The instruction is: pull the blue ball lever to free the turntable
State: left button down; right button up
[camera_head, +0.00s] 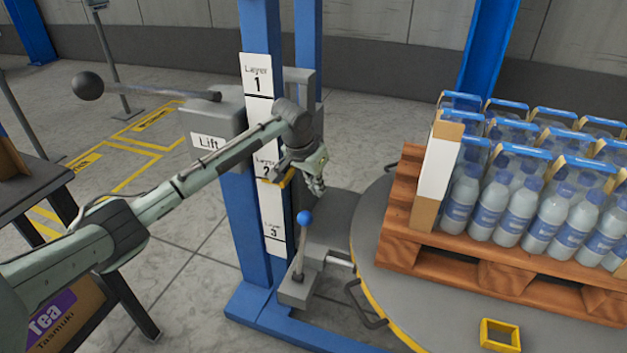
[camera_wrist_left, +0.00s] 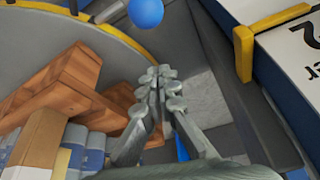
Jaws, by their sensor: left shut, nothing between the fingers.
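The blue ball lever (camera_head: 304,219) stands upright on a grey block at the foot of the blue lift post, beside the turntable's edge. Its blue ball (camera_wrist_left: 146,12) also shows at the top of the left wrist view. The grey turntable (camera_head: 372,268) has a yellow rim and carries a wooden pallet (camera_head: 480,270) of bottles. My left gripper (camera_head: 318,188) is shut and empty, above the lever and in front of the post, apart from the ball. Its closed fingers (camera_wrist_left: 163,85) show in the left wrist view. My right gripper is not in view.
The blue post bears a layer scale (camera_head: 272,205) and a grey Lift box (camera_head: 212,115) with a black ball handle (camera_head: 88,86). A yellow square bracket (camera_head: 500,335) sits on the turntable's front edge. A dark table (camera_head: 62,185) stands at left.

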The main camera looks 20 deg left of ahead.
pick_arm(q)
jog(key=f, duration=0.1)
jog(key=s+f, duration=0.2)
jog(key=f, duration=0.1)
jog(key=shift+s+a+f+p, duration=0.1)
jog(key=shift+a+p, duration=0.25)
jog(key=shift+p, duration=0.05)
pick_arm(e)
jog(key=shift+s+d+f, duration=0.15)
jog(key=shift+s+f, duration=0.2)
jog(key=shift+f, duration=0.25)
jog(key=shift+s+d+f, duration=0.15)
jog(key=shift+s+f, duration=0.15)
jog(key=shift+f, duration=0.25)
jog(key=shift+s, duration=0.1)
